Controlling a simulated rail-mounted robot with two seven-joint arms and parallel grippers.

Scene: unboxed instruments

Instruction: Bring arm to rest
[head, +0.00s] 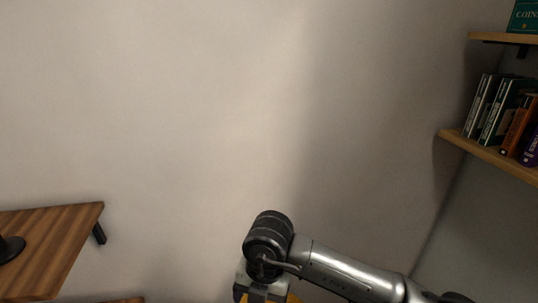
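My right arm (345,269) comes in from the lower right. It is a silver link that ends in a black wrist joint (268,235) near the bottom middle. Below the joint a grey and black part, perhaps the top of my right gripper, runs down out of the picture. Its fingertips are cut off, so I cannot tell whether it is open or shut. A bit of yellow-orange shows beside this part at the bottom edge; I cannot tell what it is. My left arm and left gripper are not in view.
A wooden shelf or tabletop (50,245) juts in at the lower left, with a dark round base (10,249) on it. Wall shelves (488,153) with several books (512,118) are at the right. The plain wall (200,110) fills the middle.

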